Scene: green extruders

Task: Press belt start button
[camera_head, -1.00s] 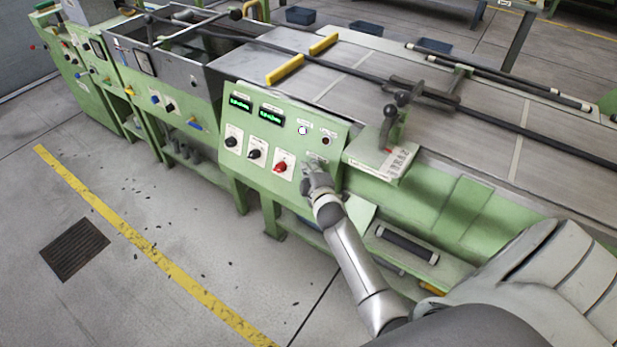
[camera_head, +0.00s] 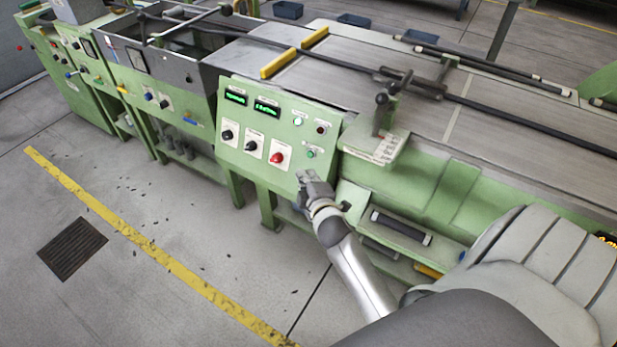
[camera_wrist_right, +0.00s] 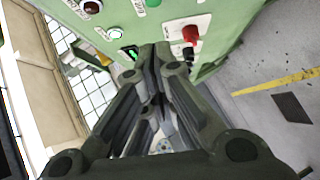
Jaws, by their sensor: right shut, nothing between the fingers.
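The green control panel (camera_head: 235,150) stands in front of the belt (camera_head: 420,115). On its right side are a lit pale-green button or lamp (camera_head: 298,121), a dark red one (camera_head: 321,128) and, lower, a green button (camera_head: 310,154). Their labels are too small to read, so I cannot tell which is belt start. My right gripper (camera_head: 303,177) is shut and empty, just below the green button and apart from it. In the right wrist view, the shut fingers (camera_wrist_right: 157,54) show below the panel, with the green button (camera_wrist_right: 153,2) at the top edge. My left gripper is not in view.
A red knob (camera_head: 276,157) and two black knobs (camera_head: 252,145) sit left of the green button. A bracket with a labelled green plate (camera_head: 375,143) juts out to the right of the panel. Open floor (camera_head: 130,250) lies in front.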

